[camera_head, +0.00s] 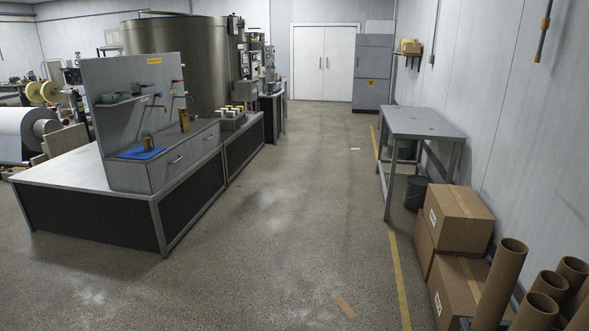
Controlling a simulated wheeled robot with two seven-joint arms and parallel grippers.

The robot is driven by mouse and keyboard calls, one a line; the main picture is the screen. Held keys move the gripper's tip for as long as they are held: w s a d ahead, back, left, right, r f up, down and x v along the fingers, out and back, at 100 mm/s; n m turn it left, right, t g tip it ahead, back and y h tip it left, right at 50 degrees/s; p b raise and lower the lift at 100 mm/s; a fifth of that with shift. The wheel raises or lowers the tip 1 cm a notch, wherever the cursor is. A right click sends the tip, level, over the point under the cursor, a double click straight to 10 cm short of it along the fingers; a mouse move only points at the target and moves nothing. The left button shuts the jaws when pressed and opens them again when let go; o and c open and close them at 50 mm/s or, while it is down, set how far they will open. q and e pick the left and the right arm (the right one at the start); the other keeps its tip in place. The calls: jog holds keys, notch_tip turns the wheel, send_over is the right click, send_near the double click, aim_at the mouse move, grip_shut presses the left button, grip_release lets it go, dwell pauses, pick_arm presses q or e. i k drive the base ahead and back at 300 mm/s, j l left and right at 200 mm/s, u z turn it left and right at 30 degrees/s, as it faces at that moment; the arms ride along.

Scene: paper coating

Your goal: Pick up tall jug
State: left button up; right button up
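Two small brownish-yellow vessels stand on the grey workbench unit (135,178) at the left. The taller, narrower one (184,121), which may be the tall jug, stands upright on the upper surface near the backboard. The shorter one (147,142) stands on or beside a blue mat (140,153) at the near end. They are far off and small, so handles and spouts cannot be made out. Neither of my grippers is in view.
A grey metal table (422,122) stands at the right. Cardboard boxes (458,215) and brown tubes (500,280) crowd the near right. A large metal tank (175,50) stands behind the bench.

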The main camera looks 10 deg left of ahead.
aim_at(147, 139)
jog(key=i+j+u, duration=0.15)
jog(key=i+u, duration=0.25)
jog(key=i, duration=0.25)
jog(key=i+u, duration=0.35)
jog(key=i, duration=0.25)
jog(key=i+l+u, duration=0.4)
jog(key=i, duration=0.25)
jog(key=j, duration=0.1)
